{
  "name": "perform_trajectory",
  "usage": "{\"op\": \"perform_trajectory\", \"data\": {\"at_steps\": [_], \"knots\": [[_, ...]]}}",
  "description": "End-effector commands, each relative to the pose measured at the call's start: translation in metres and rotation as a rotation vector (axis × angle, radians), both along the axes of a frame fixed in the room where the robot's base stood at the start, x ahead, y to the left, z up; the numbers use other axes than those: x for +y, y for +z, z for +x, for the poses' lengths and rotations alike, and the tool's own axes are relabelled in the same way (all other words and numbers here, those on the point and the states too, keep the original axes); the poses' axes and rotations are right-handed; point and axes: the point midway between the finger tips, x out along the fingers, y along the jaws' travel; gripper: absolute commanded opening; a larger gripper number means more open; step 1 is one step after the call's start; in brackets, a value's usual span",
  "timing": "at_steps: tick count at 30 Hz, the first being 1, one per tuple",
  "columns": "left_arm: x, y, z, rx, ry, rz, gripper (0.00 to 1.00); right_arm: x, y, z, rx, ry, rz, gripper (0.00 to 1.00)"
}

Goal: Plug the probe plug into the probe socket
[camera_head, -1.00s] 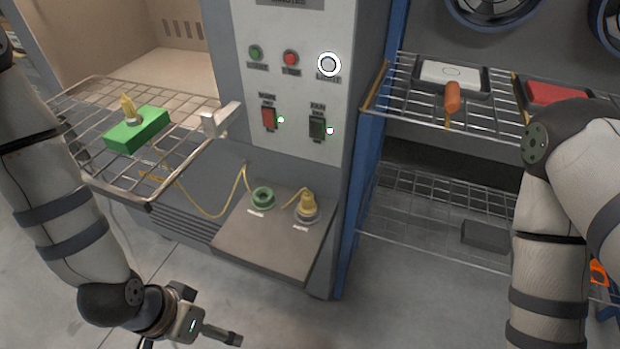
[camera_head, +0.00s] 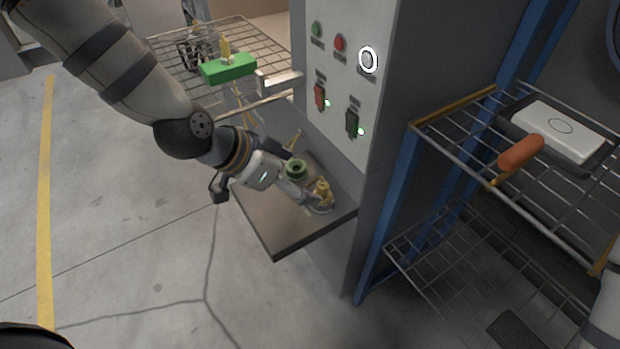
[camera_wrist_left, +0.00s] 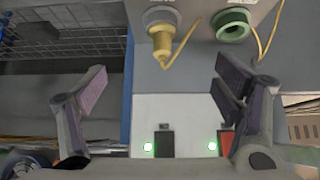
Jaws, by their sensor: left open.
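A yellow plug (camera_head: 322,190) stands in a grey ring-shaped holder (camera_head: 320,207) on a small grey ledge (camera_head: 275,235). A green ring-shaped socket (camera_head: 296,169) is on the same ledge, left of the plug. My left gripper (camera_head: 262,195) is open and empty over the ledge, with one finger close to the plug. In the left wrist view, the plug (camera_wrist_left: 162,45) and its thin yellow cord lie ahead of the spread fingers, between them in the picture. The green socket (camera_wrist_left: 233,25) is at upper right. I cannot tell which ring is labelled probe. My right gripper is out of view.
A control panel (camera_head: 345,110) with buttons and lit switches rises behind the ledge. A wire rack (camera_head: 165,50) holds a green block (camera_head: 228,68) at upper left. Right shelves hold a white device (camera_head: 558,130) and an orange-handled thing (camera_head: 520,152). Floor in front is clear.

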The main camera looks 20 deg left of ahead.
Motion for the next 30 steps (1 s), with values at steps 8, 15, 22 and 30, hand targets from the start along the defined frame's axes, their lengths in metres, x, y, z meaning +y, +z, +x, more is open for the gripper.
{"op": "perform_trajectory", "data": {"at_steps": [8, 15, 22, 30], "knots": [[-0.017, -0.034, 0.023, -0.001, -0.004, 0.001, 0.83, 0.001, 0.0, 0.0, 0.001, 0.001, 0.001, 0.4], [-0.036, -0.08, 0.046, 0.011, -0.004, 0.0, 0.83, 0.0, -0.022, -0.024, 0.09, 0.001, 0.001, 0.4], [-0.04, -0.076, 0.052, -0.004, -0.002, 0.001, 0.83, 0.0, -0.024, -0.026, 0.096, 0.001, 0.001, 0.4], [-0.039, -0.075, 0.052, -0.006, -0.002, 0.0, 0.45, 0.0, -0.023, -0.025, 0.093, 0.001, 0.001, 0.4]]}}
